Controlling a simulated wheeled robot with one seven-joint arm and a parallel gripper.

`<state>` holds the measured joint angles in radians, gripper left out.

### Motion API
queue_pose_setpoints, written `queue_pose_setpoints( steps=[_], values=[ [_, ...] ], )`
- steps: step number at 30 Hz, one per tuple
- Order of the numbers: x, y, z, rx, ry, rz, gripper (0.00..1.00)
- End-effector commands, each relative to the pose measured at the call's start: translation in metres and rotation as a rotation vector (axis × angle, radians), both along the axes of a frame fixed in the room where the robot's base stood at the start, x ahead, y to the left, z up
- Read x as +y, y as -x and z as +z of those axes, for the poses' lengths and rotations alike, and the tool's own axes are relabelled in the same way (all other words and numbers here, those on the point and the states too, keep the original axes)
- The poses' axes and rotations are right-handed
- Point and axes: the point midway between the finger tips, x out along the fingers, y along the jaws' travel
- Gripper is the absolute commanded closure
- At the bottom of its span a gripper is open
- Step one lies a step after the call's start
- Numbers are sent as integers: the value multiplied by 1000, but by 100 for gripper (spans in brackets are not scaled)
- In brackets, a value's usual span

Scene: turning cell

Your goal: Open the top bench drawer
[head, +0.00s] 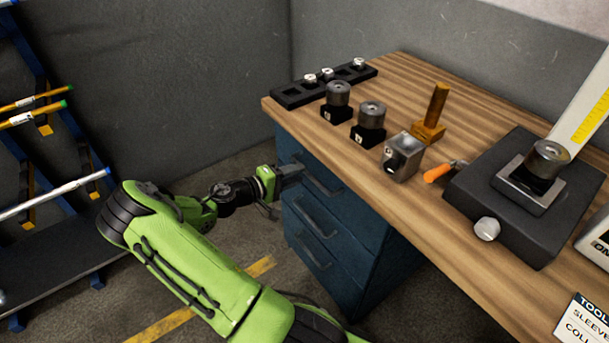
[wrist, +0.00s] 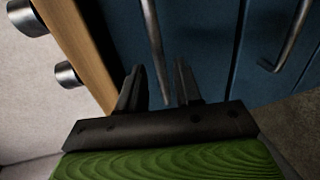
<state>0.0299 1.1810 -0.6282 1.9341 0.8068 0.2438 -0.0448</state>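The blue bench drawer unit (head: 345,280) stands under the left end of the wooden bench, with three bar handles down its front. The top drawer (head: 358,208) looks shut, flush with the front. Its dark handle (head: 322,182) is partly hidden by my gripper (head: 291,172), which is at the handle's left end. In the wrist view my gripper (wrist: 159,64) has its two black fingers apart. The top handle (wrist: 153,40) runs between them, with a visible gap on each side. Whether either finger touches it I cannot tell.
The bench top (head: 395,75) overhangs the drawers. It carries a black rack (head: 300,94), several metal parts, an orange-handled tool (head: 440,172) and a dark gauge base (head: 520,225). A blue rack (head: 60,110) stands at left. The floor before the drawers is clear except for my arm.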

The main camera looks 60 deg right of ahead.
Motion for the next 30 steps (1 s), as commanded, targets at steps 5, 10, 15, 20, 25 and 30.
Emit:
queue_pose_setpoints(
  steps=[5,10,15,20,25,30],
  values=[
    [-28,14,-8,-1,0,-1,66],
    [-35,18,-9,0,0,1,66],
    [-35,18,-8,0,0,1,66],
    [-35,17,-8,-1,-1,1,89],
    [-35,17,-8,-1,-1,1,100],
    [-34,17,-8,-1,-1,1,100]
  ],
)
